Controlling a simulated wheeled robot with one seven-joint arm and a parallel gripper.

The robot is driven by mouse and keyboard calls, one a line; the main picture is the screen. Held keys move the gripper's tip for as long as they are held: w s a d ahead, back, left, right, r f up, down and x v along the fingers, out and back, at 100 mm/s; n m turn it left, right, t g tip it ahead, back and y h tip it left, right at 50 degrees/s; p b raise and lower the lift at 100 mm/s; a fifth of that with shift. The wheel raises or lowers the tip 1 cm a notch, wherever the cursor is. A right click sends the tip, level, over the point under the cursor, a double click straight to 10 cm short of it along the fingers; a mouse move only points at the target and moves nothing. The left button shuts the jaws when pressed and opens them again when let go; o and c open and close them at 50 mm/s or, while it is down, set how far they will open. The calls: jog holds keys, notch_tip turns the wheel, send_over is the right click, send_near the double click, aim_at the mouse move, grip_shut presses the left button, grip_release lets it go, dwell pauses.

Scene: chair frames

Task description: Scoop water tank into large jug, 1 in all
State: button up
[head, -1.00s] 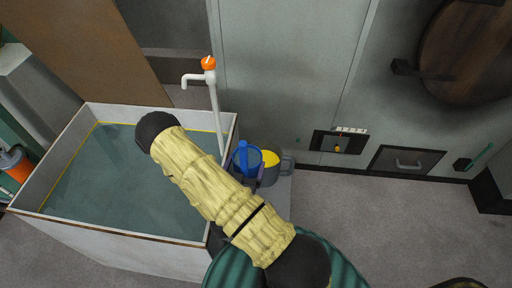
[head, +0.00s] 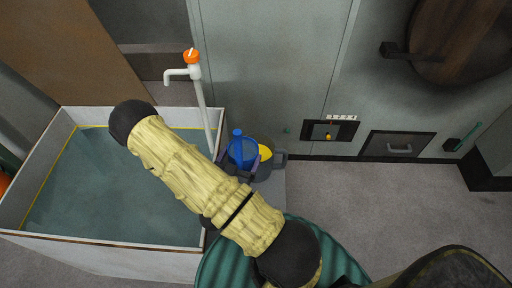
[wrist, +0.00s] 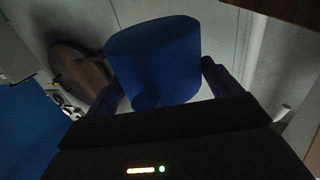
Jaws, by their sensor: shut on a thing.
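The water tank (head: 150,240) is a large open box with white walls, a yellow line inside and blue-grey water, at the left of the head view. The large jug (head: 280,160) is grey with a handle on its right and yellow showing inside its mouth. A blue scoop (head: 243,152) with an upright handle overlaps the jug's left side; I cannot tell whether it is above or beside it. My gripper (head: 250,175), partly hidden by my arm, is shut on the scoop. The wrist view shows the scoop (wrist: 155,60) between the fingers; its contents are hidden.
A white tap with an orange top (head: 192,58) stands at the tank's back right. A brown panel (head: 70,50) leans behind the tank. A round wooden thing (head: 465,40) is on the grey wall. The floor (head: 390,210) to the right is clear.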

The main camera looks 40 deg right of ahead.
aim_at(249, 141)
jog(key=shift+w+d+f+g+y, duration=0.15)
jog(key=shift+w+d+f+y, duration=0.05)
jog(key=shift+f, duration=0.25)
jog(key=shift+w+d+f+g+y, duration=0.15)
jog(key=shift+w+d+f+y, duration=0.05)
jog(key=shift+f, duration=0.2)
jog(key=shift+s+d, duration=0.1)
jog(key=shift+s, duration=0.05)
jog(key=shift+w+d, duration=0.2)
jog(key=shift+w, duration=0.15)
jog(key=shift+r+x, duration=0.15)
jog(key=shift+x, duration=0.95)
jog(key=shift+r+x, duration=0.15)
jog(key=shift+x, duration=0.9)
jog(key=shift+r+x, duration=0.2)
jog(key=shift+x, duration=0.9)
jog(key=shift+d, duration=0.1)
